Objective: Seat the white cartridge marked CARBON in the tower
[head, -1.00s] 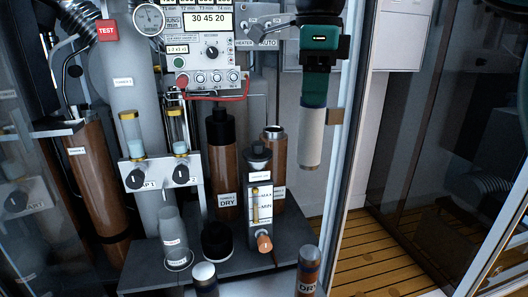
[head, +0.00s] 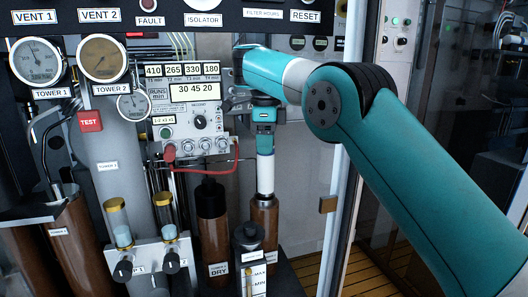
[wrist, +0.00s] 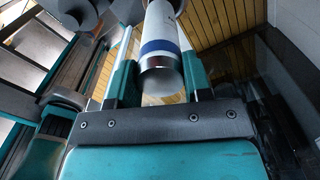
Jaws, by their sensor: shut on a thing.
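My gripper (head: 265,148) is shut on the white cartridge (head: 265,174), which hangs upright below it in the head view. In the wrist view the cartridge (wrist: 163,30) shows a blue band and a silver end between the fingers. Its CARBON marking cannot be read. The cartridge's lower end lines up with the mouth of a brown tower (head: 264,222) behind the front panel. I cannot tell whether the end is just above the rim or slightly inside it.
A brown tower with a black cap (head: 212,238) stands close on the left, labelled DRY. A level gauge (head: 251,277) stands in front. The cabinet's door post (head: 340,190) is on the right.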

